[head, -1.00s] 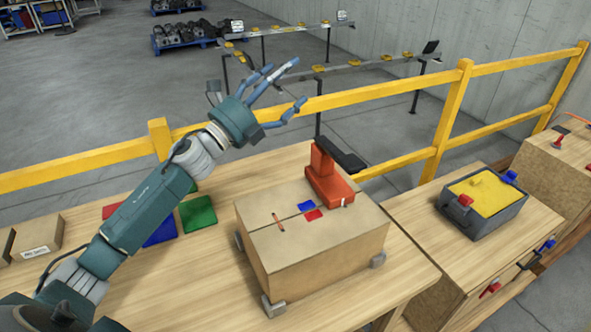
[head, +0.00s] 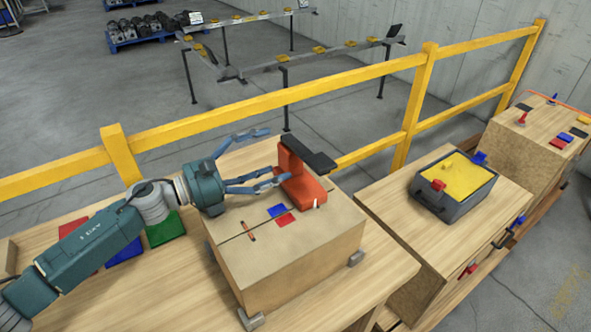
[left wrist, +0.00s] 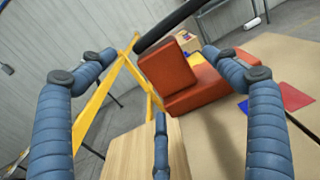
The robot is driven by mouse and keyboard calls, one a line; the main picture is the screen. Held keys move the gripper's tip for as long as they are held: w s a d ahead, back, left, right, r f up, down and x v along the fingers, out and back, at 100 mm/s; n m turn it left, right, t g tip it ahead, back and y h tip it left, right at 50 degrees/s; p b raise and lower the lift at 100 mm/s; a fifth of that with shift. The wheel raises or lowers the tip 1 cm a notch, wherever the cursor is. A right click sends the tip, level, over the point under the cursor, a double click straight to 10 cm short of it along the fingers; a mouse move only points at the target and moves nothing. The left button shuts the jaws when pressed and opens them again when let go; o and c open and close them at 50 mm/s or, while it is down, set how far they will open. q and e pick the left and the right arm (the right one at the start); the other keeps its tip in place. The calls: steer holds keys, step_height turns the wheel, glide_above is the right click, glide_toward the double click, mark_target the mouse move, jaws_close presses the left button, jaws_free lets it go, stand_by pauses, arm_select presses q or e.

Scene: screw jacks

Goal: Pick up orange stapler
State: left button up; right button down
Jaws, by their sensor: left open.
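An orange stapler-like object (head: 300,182) with a black top bar (head: 307,154) stands on a cardboard box (head: 290,262), near its back edge. My left gripper (head: 274,158) is open just left of it, with blue fingers pointing toward it. In the left wrist view the orange stapler (left wrist: 185,82) shows between the spread fingers of my left gripper (left wrist: 160,75). I cannot see clear contact. My right gripper is not in view.
A blue square (head: 277,211) and a red square (head: 285,220) lie on the box beside the stapler. A yellow railing (head: 260,104) runs behind the table. A grey bin with yellow contents (head: 456,184) stands to the right on another wooden surface.

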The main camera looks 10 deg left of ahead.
mark_target(280, 154)
arm_select(q)
steer(key=p+x, duration=0.2)
steer(key=x, duration=0.2)
steer(key=shift+w+a+r, duration=0.1)
steer(key=shift+a+r, duration=0.05)
steer(key=shift+r, duration=0.05)
steer(key=shift+w+d+f, duration=0.2)
steer(key=shift+w+d, duration=0.15)
steer(key=shift+d, duration=0.05)
steer(key=shift+s+a, duration=0.1)
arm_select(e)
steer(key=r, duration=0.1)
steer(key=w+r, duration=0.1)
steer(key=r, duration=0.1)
arm_select(q)
steer(key=c, duration=2.1)
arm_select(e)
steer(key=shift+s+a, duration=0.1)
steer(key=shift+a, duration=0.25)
arm_select(q)
steer(key=shift+r, duration=0.2)
